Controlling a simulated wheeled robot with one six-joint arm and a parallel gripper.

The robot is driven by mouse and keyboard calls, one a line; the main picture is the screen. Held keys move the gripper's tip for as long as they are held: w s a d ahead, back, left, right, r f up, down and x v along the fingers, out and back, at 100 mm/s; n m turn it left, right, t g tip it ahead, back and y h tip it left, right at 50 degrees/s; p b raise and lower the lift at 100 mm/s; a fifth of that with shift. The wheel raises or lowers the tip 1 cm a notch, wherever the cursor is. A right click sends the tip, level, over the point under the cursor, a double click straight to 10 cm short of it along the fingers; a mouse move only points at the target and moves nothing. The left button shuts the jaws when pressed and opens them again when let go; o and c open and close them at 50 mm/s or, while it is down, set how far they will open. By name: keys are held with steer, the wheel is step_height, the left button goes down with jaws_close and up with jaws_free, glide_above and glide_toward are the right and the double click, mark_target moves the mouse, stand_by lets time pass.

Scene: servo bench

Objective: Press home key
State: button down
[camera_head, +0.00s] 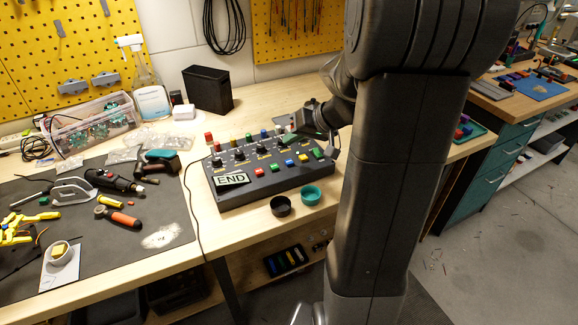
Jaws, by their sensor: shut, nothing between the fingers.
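A dark grey control box (270,192) stands on the wooden bench, its sloped top carrying several black knobs and coloured buttons. A plate reading END (233,180) is at its front left. Red, yellow, blue and green keys run along the front row; no label reading home can be made out. My gripper (298,136) is over the back right part of the box, shut and empty. It hides some of the controls there. Whether its tips touch the box cannot be told.
A black cup (280,206) and a teal cup (310,195) stand in front of the box. A black bin (208,90) is behind it. Tools lie on a dark mat (150,215) at left. My arm blocks the view at right.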

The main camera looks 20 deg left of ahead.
mark_target(293, 163)
steer(key=shift+f+b, duration=1.55)
steer(key=shift+f, duration=0.6)
steer(key=shift+f, duration=0.1)
steer(key=shift+f+b, duration=0.35)
steer(key=shift+b, duration=0.35)
steer(key=shift+f+b, duration=0.4)
steer(key=shift+b, duration=0.1)
stand_by(0.7)
steer(key=shift+r, duration=0.1)
steer(key=shift+r+p, duration=0.45)
steer(key=shift+r, duration=0.35)
steer(key=shift+r+p, duration=1.4)
steer(key=shift+r, duration=1.1)
